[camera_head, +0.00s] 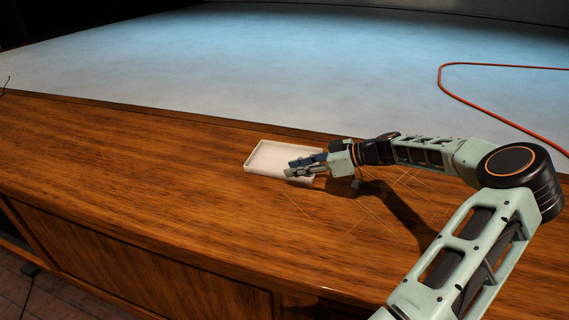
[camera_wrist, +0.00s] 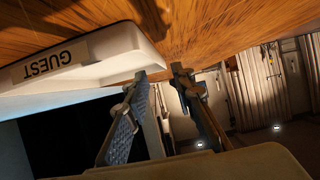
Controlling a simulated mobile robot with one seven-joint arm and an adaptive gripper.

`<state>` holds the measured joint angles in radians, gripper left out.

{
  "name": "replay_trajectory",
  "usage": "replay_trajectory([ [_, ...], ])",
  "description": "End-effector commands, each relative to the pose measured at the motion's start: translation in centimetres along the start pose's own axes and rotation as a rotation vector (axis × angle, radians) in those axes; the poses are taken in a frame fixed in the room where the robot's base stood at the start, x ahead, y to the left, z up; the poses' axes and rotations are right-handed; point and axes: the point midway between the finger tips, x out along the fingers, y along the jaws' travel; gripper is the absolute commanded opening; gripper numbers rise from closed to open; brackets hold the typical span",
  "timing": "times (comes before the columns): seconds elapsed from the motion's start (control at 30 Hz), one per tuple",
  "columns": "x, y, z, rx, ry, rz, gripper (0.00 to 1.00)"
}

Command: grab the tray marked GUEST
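A shallow white tray (camera_head: 270,156) lies on the wooden desk top, near its back edge. In the wrist view the tray (camera_wrist: 112,42) fills the upper left, and its label reads GUEST upside down. My gripper (camera_head: 289,168) reaches in from the right, low over the tray's right part. In the wrist view my gripper (camera_wrist: 158,72) has its two fingers apart, with background showing between them. The tray's near corner appears beside and partly between the fingertips; I cannot tell whether they touch it. The tray's right end is partly hidden by my gripper in the head view.
The wooden desk top (camera_head: 120,160) is clear to the left of the tray. A pale surface (camera_head: 230,55) lies beyond the desk, with an orange cable (camera_head: 445,90) on it at right. The desk's front edge drops to a tiled floor.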

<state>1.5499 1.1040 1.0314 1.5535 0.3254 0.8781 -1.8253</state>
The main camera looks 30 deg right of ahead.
Motion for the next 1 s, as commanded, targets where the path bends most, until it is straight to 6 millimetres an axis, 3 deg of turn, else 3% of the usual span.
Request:
replay_trajectory([
  [0.17,1.1,-0.1,0.1,0.001,-0.001,-0.002,0.23],
  [0.43,5.0,0.0,0.2,0.001,-0.001,-0.003,0.23],
  [0.67,5.4,0.1,0.1,0.001,-0.002,0.001,0.23],
  [0.9,5.4,0.1,0.1,0.001,-0.002,0.001,0.00],
  [1.0,5.4,0.1,0.1,0.001,-0.002,0.001,0.00],
])
